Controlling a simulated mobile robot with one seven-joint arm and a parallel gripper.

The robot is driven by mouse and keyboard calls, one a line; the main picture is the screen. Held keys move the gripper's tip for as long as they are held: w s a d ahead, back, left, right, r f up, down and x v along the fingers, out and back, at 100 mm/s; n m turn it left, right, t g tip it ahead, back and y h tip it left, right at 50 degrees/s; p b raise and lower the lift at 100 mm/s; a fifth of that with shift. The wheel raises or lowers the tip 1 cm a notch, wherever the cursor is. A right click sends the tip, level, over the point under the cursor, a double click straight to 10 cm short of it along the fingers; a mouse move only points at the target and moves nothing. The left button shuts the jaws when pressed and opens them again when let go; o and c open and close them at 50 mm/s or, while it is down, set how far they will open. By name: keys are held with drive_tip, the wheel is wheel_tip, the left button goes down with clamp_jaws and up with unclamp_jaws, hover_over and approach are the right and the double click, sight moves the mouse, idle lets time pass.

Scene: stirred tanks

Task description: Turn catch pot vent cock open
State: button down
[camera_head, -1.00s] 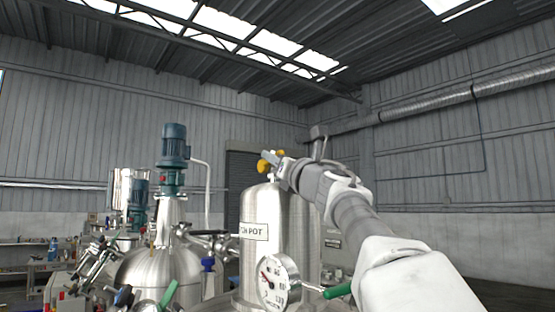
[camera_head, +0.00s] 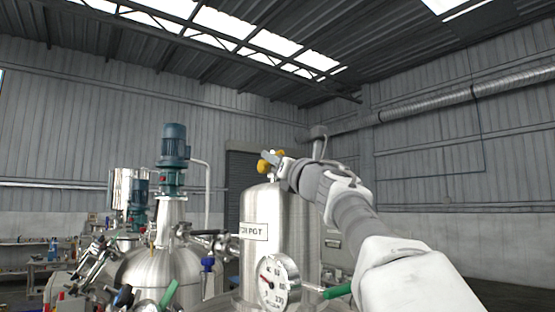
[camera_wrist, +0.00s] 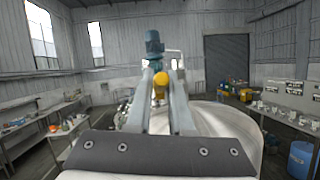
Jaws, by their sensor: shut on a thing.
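The catch pot (camera_head: 256,258) is a tall steel vessel with a label, part of which reads "POT". Its yellow vent cock handle (camera_head: 264,166) shows at the top, at the tip of my gripper (camera_head: 270,157). In the wrist view the yellow handle (camera_wrist: 161,84) sits between the far ends of the two grey fingers of my gripper (camera_wrist: 160,77). My gripper is shut on the yellow handle. The cock's body under the handle is mostly hidden by my gripper.
A round pressure gauge (camera_head: 278,281) and a green lever (camera_head: 338,291) are low in front of the pot. A steel stirred tank (camera_head: 163,270) with a blue motor (camera_head: 175,144) stands to the left. Benches with clutter (camera_wrist: 290,112) line the right in the wrist view.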

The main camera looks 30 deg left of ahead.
drive_tip(key=shift+r, duration=0.1)
drive_tip(key=shift+r+g+p, duration=0.25)
drive_tip(key=shift+g+p, duration=0.15)
drive_tip(key=shift+p, duration=0.15)
drive_tip(key=shift+a+h, duration=0.1)
drive_tip(key=shift+h, duration=0.5)
drive_tip(key=c, duration=0.8)
unclamp_jaws()
drive_tip(key=shift+s+d+f+b, duration=0.3)
drive_tip(key=shift+d+b, duration=0.1)
drive_tip(key=shift+d, duration=0.1)
drive_tip(key=b+v, duration=0.7)
drive_tip(key=v, duration=0.9)
